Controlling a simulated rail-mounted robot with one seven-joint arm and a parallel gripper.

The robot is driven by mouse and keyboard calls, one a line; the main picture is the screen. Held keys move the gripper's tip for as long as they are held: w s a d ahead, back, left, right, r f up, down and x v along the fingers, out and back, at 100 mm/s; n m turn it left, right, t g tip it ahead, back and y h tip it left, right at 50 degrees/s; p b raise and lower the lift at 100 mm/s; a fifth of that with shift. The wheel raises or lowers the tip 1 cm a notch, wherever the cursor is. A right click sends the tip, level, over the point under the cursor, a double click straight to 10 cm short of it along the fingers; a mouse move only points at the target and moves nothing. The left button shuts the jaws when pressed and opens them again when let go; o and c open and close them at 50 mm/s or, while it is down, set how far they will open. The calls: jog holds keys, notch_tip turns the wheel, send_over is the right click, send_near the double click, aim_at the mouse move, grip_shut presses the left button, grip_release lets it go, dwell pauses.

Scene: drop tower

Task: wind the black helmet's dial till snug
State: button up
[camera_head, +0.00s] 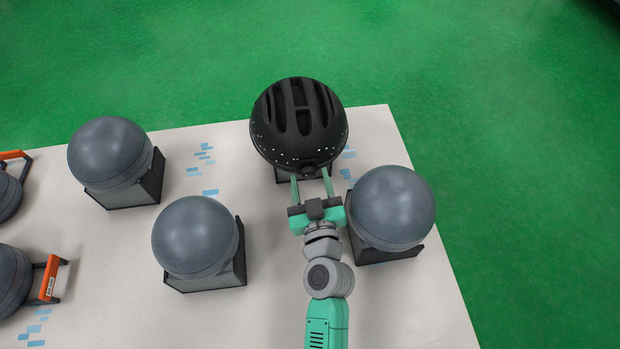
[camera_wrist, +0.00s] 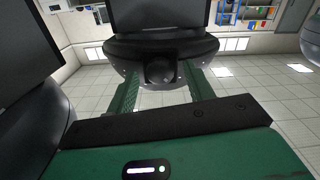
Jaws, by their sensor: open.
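The black helmet (camera_head: 299,125) sits on a dark stand at the back right of the white table, with long vents on top and small pale dots along its rim. Its dial (camera_head: 308,170) is a small dark knob low on the near side; in the wrist view the round dark dial (camera_wrist: 160,73) shows at the middle of the helmet's rim (camera_wrist: 200,47). My gripper (camera_head: 312,178) is open, its two green fingers pointing at the helmet. In the wrist view the fingers (camera_wrist: 160,82) stand on either side of the dial, with visible gaps, apparently not touching it.
A grey ball-shaped headform (camera_head: 391,208) on a dark stand is close to the right of my gripper. Two more grey headforms (camera_head: 195,236) (camera_head: 109,152) stand to the left. Orange-framed items (camera_head: 48,278) are at the far left. The white table (camera_head: 420,300) is bare at the front right.

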jog(key=shift+w, duration=0.15)
jog(key=c, duration=1)
jog(key=shift+m, duration=0.3)
jog(key=m+b, duration=0.1)
jog(key=m, duration=0.2)
jog(key=shift+f+m, duration=0.1)
jog(key=shift+m, duration=0.3)
jog(key=shift+m+y+b, duration=0.3)
jog(key=shift+m+b, duration=0.05)
jog(key=shift+m, duration=2.15)
